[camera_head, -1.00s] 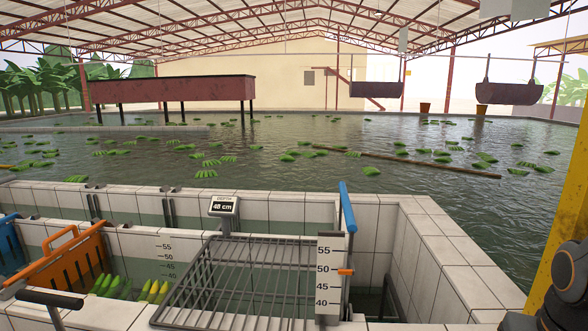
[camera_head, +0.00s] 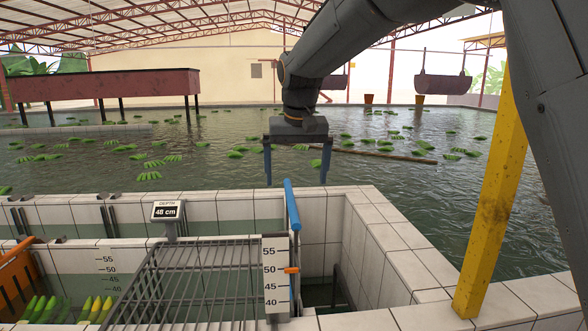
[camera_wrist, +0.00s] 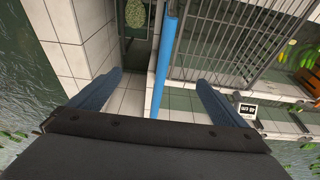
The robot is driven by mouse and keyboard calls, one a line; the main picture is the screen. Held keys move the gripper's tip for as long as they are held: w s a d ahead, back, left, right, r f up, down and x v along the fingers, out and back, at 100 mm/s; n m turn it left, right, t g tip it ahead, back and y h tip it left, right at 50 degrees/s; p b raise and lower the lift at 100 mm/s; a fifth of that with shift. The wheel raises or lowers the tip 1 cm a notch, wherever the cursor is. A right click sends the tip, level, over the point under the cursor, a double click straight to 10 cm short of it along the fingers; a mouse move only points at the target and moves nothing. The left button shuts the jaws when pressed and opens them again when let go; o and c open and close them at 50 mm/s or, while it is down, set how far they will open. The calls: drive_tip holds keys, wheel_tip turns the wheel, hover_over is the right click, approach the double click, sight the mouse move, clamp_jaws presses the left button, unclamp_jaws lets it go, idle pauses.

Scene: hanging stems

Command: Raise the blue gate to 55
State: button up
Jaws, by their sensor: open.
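My gripper (camera_head: 296,180) is open and empty above the bar's top. In the wrist view the blue bar (camera_wrist: 163,65) runs between the open fingers of my gripper (camera_wrist: 159,80).
A metal rack (camera_head: 195,275) lies left of the scale. Tiled walls (camera_head: 385,235) enclose the channel, and a yellow post (camera_head: 492,200) rises at the right. An orange gate (camera_head: 15,270) and green-yellow bananas (camera_head: 95,307) are at the lower left. Open water lies behind.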

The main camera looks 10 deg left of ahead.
sight(293, 204)
drive_tip(key=b+x, duration=0.2)
drive_tip(key=x, duration=0.2)
drive_tip(key=b+x, duration=0.3)
drive_tip(key=x, duration=0.1)
drive_tip(key=b+x, duration=0.2)
drive_tip(key=x, duration=0.2)
drive_tip(key=shift+w+a+f, duration=0.1)
drive_tip(key=shift+w+a, duration=0.25)
drive_tip(key=shift+a, duration=0.1)
clamp_jaws()
